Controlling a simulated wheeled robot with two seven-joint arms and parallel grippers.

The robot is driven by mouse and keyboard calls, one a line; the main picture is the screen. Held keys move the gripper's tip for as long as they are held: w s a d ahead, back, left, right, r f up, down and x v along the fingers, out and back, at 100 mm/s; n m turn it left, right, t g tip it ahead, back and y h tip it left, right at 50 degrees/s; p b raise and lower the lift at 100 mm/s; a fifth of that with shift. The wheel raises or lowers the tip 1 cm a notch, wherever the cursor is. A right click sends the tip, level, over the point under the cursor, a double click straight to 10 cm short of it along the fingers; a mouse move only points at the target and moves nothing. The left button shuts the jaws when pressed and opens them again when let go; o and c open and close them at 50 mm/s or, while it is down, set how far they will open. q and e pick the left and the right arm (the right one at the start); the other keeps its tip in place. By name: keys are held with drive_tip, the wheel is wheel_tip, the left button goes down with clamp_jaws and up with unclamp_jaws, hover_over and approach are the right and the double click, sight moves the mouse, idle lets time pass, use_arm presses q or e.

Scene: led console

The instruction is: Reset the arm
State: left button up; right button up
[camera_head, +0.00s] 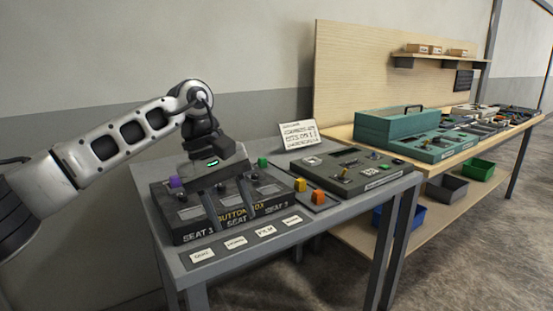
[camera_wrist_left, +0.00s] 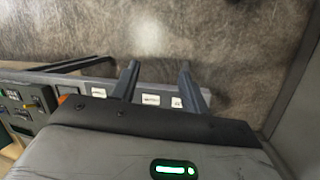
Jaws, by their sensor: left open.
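My left arm comes in from the left in the head view. Its gripper (camera_head: 235,221) points down over the dark button box (camera_head: 183,238), which has "SEAT" labels on its front. The two fingers are apart with nothing seen between them, and they hide part of the box. I cannot tell whether they touch it. In the left wrist view the open fingers (camera_wrist_left: 159,66) reach past the table's edge with label cards (camera_wrist_left: 150,100) beyond the gripper body. My right gripper is not in view.
A wooden bench with a teal case (camera_head: 388,128) is farther right.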

use_arm(q)
drive_tip(key=s+d+f+n+g+h, duration=0.1)
drive_tip(key=s+d+f+n+h, duration=0.2)
drive_tip(key=s+d+n+h, duration=0.4)
drive_tip(key=s+d+f+n+g+h, duration=0.1)
drive_tip(key=s+d+f+n+h, duration=0.25)
drive_tip(key=d+n+h, duration=0.55)
drive_tip(key=w+a+f+n+t+y, duration=0.1)
drive_tip(key=a+f+n+t+y, duration=0.35)
drive_tip(key=n+t, duration=0.85)
drive_tip(key=w+a+f+n+t+y, duration=0.1)
drive_tip(key=a+f+n+t+y, duration=0.35)
drive_tip(key=n, duration=1.45)
drive_tip(key=s+a+f+n+g+y, duration=0.2)
drive_tip(key=s+a+f+n+y, duration=0.1)
drive_tip(key=s+a+f+n, duration=0.3)
drive_tip(key=s+a+f+n+g+y, duration=0.1)
drive_tip(key=s+a+f+n+y, duration=0.3)
drive_tip(key=s+a+f+n, duration=0.3)
wheel_tip(320, 180, down, 5)
drive_tip(key=s+n, duration=0.2)
drive_tip(key=n, duration=0.2)
drive_tip(key=shift+s+g, duration=0.25)
drive_tip(key=shift+g, duration=0.1)
